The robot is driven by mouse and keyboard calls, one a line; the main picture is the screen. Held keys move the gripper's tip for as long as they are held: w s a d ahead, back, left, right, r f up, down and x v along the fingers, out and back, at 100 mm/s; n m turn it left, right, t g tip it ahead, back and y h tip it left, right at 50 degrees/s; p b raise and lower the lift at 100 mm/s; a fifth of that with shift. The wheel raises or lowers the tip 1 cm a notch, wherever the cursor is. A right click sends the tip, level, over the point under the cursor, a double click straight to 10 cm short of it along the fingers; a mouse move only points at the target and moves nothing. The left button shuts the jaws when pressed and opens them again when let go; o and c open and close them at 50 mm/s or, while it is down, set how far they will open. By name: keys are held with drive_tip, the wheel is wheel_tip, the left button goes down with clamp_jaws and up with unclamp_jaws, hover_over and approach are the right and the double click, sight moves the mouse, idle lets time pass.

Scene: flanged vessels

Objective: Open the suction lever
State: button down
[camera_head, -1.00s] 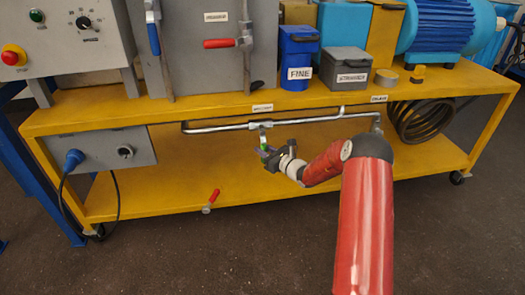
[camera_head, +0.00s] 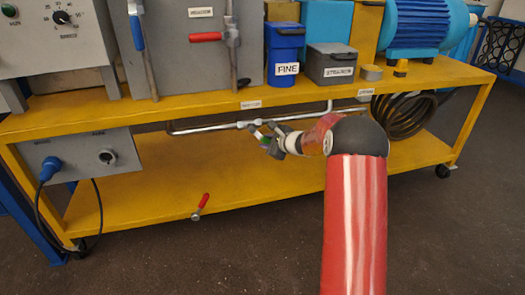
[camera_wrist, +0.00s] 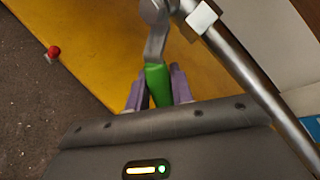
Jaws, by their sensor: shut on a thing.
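The lever has a bright green grip (camera_wrist: 157,84) and a grey metal arm that runs up to a valve on the metal pipe in the wrist view. My gripper (camera_wrist: 158,92) is shut on the green grip, with one purple-grey finger on each side of it. In the head view my gripper (camera_head: 267,140) is just below the pipe, and only a little green shows between its fingers. The lever slants down to the right from the valve (camera_head: 243,124). A small label (camera_head: 250,105) on the bench edge above is too blurred to read surely.
The pipe (camera_head: 200,129) runs under the yellow bench top. A red-handled lever (camera_head: 203,201) is at the lower shelf's front edge. Blue (camera_head: 137,32) and red (camera_head: 205,37) levers are on the vessel above. A coil (camera_head: 405,115) hangs at right. The lower shelf is mostly clear.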

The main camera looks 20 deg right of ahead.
drive_tip(key=shift+d+r+n+h+b, duration=0.35)
drive_tip(key=shift+r+n+h, duration=0.15)
drive_tip(key=shift+n+h, duration=0.1)
drive_tip(key=shift+d+r+n+h+b, duration=0.2)
drive_tip(key=shift+r+n+h+b, duration=0.15)
drive_tip(key=shift+r+n+h, duration=0.2)
drive_tip(key=shift+d+r+n+g+h+p, duration=0.15)
drive_tip(key=shift+r+n+h, duration=0.45)
drive_tip(key=shift+h, duration=0.15)
drive_tip(key=shift+d+r+n+g+h+p, duration=0.1)
drive_tip(key=shift+r+n+g+h+p, duration=0.05)
drive_tip(key=shift+r+n+h, duration=0.5)
drive_tip(key=c, duration=1.3)
unclamp_jaws()
drive_tip(key=shift+o, duration=0.2)
drive_tip(key=v, duration=0.7)
drive_tip(key=shift+s, duration=0.35)
drive_tip(key=shift+a+r, duration=0.1)
drive_tip(key=shift+r, duration=0.05)
